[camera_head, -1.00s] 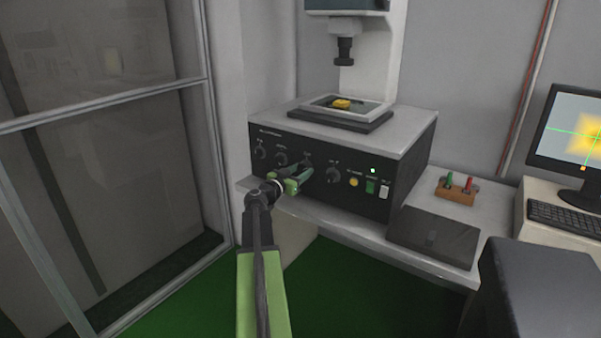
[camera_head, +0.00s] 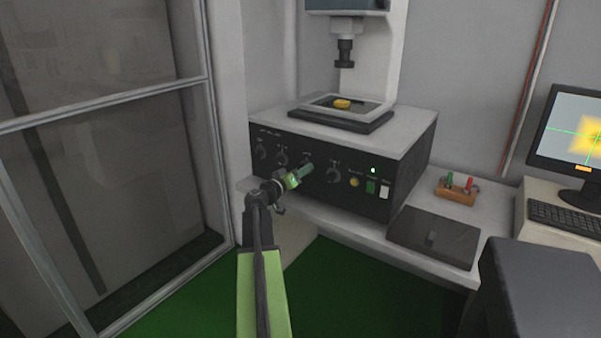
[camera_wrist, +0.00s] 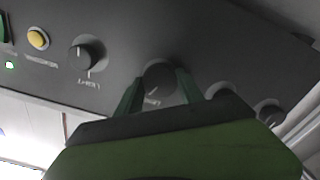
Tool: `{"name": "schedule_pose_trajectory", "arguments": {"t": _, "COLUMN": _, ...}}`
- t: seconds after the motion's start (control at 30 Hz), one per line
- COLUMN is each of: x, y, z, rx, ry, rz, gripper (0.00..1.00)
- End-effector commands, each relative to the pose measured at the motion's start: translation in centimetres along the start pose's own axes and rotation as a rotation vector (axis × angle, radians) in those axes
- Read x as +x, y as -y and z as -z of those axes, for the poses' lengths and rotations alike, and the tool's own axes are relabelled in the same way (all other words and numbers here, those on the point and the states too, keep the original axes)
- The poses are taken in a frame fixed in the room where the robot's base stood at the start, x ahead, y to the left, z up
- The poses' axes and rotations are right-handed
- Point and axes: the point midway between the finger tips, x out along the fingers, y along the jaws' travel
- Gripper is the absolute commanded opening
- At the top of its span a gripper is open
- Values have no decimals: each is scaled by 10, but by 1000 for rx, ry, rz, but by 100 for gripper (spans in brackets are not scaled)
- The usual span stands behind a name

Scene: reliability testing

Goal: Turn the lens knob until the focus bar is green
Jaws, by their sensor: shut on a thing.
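My gripper (camera_head: 304,171) is at the black front panel of the microscope base, with its two green fingers around the third knob from the left, the lens knob. In the wrist view the lens knob (camera_wrist: 158,77) sits between the fingers (camera_wrist: 158,90), which are shut on it; its white pointer shows, but its label is too blurred to read surely. In the head view the gripper mostly hides this knob. The monitor (camera_head: 572,125) at the right shows a blurry yellow shape with green cross lines. The focus bar (camera_head: 583,168) at its bottom is orange.
Other knobs (camera_head: 333,175) flank the held one; a yellow button (camera_head: 354,182) and switches sit further right. A wooden block with a green and a red peg (camera_head: 456,190) and a dark flat box (camera_head: 433,237) lie on the bench. A glass partition (camera_head: 110,95) stands left.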

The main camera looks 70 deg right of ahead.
Motion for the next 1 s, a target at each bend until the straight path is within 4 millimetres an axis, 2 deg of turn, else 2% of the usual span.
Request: {"name": "schedule_pose_trajectory", "arguments": {"t": 1.0, "x": 1, "y": 0, "z": 2, "rx": -965, "ry": -5, "rz": -1, "gripper": 4}}
